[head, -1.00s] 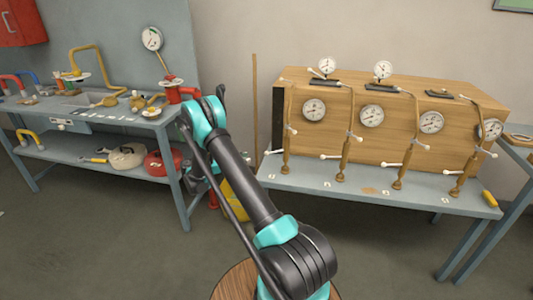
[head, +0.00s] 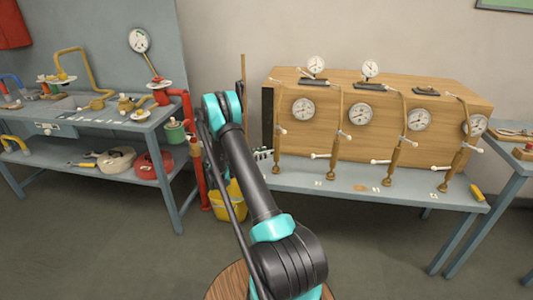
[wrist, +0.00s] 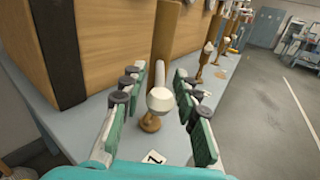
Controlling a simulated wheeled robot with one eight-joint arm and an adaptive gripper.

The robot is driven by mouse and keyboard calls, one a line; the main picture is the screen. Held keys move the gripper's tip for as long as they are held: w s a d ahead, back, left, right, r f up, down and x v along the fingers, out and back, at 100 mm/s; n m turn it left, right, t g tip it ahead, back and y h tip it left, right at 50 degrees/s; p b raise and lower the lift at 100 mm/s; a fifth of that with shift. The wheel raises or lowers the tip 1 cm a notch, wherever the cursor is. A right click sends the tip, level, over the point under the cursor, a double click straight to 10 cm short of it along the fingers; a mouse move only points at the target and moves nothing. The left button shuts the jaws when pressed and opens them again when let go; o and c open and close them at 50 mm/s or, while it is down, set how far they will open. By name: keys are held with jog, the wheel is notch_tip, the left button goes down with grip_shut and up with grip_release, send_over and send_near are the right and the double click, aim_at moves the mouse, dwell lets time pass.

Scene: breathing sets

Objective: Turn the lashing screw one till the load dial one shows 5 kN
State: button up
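Several brass lashing screws with white-tipped cross handles stand along the front of a wooden crate (head: 340,140). The leftmost screw (head: 277,160) is close to my gripper (head: 262,153), which is small and partly hidden behind my arm in the head view. In the wrist view my gripper (wrist: 157,117) is open, its green-padded fingers on either side of a screw's white handle knob (wrist: 159,100), with no clear grip on it. A number card (wrist: 153,157) lies in front of that screw. The leftmost front dial (head: 303,109) is above the leftmost screw; its reading is too small to tell.
More round dials (head: 361,114) sit on the crate's front and top. The grey bench (head: 330,184) carries the crate. A left workbench (head: 150,120) holds pipes and valves, with a yellow bucket (head: 229,203) beside it. Open floor lies in front.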

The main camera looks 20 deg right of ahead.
jog(key=shift+d, duration=1.15)
grip_shut()
